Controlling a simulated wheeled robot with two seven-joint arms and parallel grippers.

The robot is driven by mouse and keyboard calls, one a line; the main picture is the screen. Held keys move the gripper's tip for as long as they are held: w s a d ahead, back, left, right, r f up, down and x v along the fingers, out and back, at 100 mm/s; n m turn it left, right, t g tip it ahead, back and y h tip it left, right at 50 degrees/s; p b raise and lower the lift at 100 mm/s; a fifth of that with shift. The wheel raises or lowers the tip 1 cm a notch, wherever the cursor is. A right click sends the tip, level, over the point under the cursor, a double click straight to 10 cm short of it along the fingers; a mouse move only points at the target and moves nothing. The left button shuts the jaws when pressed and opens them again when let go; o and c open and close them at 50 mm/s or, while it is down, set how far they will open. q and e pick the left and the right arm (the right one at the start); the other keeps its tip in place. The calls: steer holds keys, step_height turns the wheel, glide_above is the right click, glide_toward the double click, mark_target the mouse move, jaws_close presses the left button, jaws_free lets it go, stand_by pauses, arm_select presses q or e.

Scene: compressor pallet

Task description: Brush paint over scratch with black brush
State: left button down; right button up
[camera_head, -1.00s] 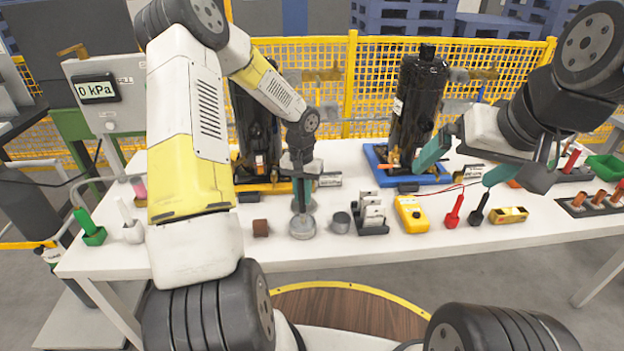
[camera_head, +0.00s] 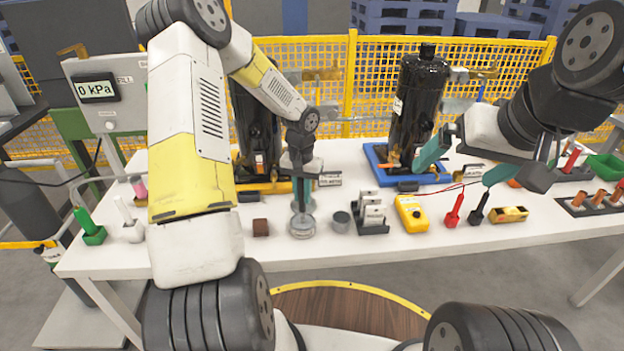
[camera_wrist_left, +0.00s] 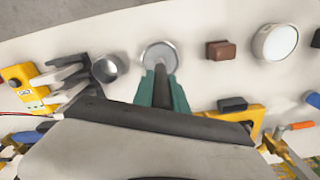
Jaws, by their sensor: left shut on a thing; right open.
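My left gripper (camera_head: 302,190) points down over a round metal tin (camera_head: 302,227) on the white table. In the left wrist view its teal fingers (camera_wrist_left: 161,92) are shut on a dark, narrow handle, the black brush (camera_wrist_left: 162,88). The brush's lower end is at the tin (camera_wrist_left: 159,55); how deep it sits I cannot tell. A black compressor (camera_head: 418,105) stands upright on a blue tray. Another black compressor (camera_head: 243,122) is partly hidden behind my left arm. I cannot make out a scratch on either. My right gripper (camera_head: 466,163) is open and empty above the table's right part.
A brown block (camera_head: 260,227) and a small grey cup (camera_head: 340,222) flank the tin. A rack (camera_head: 373,217), a yellow meter (camera_head: 411,214) and red and black probes (camera_head: 453,211) stand to the right. A yellow mesh fence (camera_head: 375,60) runs behind. The table's front strip is clear.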

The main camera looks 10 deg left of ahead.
arm_select(q)
steer(key=shift+r, duration=3.4)
